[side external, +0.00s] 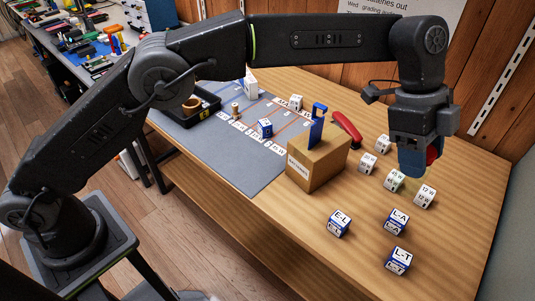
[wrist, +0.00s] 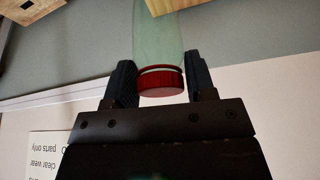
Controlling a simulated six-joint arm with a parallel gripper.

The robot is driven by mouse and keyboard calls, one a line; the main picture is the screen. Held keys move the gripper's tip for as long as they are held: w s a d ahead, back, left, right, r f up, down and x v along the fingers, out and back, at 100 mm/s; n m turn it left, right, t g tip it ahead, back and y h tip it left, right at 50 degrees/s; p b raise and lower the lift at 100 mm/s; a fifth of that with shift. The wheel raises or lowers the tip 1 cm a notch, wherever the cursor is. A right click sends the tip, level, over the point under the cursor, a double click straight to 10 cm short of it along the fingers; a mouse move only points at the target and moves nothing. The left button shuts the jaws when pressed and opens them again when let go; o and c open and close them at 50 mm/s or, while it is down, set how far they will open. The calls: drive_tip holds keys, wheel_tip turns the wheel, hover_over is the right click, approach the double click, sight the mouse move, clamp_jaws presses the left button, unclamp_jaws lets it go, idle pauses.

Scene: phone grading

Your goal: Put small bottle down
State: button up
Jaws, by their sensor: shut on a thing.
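The small bottle (wrist: 160,30) has a pale green translucent body and a red ribbed cap (wrist: 160,82). In the wrist view its cap end is between the two fingers of my gripper (wrist: 162,78), and its body runs out of the top of the picture. My gripper is shut on the bottle near the cap. In the side view my gripper (side external: 418,160) is raised over the right part of the wooden table (side external: 290,215).
Several labelled cubes, one marked E-L (side external: 339,223), lie at the right. A grey mat (side external: 235,165) and black tray (side external: 205,105) are further left.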

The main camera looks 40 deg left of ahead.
wheel_tip(320, 180, up, 5)
drive_tip(key=w+a, duration=0.3)
drive_tip(key=a, duration=0.4)
drive_tip(key=w+a, duration=0.4)
drive_tip(key=a, duration=0.4)
drive_tip(key=shift+a+r+n, duration=0.15)
drive_tip(key=shift+r+n, duration=0.15)
drive_tip(key=shift+r, duration=0.05)
drive_tip(key=s+a, duration=0.1)
drive_tip(key=a, duration=2.5)
drive_tip(key=s+a+n, duration=0.1)
drive_tip(key=s+a, duration=0.6)
drive_tip(key=a, duration=0.5)
drive_tip(key=shift+s+f+t, duration=0.3)
drive_tip(key=shift+s+f, duration=0.05)
drive_tip(key=shift+s, duration=0.05)
wheel_tip(320, 180, down, 17)
drive_tip(key=shift+s+a, duration=0.2)
drive_tip(key=shift+a, duration=0.05)
drive_tip(key=w+d+f, duration=0.6)
drive_tip(key=d+f, duration=0.1)
drive_tip(key=d, duration=0.2)
drive_tip(key=shift+d+f, duration=0.25)
drive_tip(key=shift+d, duration=0.15)
drive_tip(key=shift+w+f, duration=0.1)
drive_tip(key=shift+f, duration=1.9)
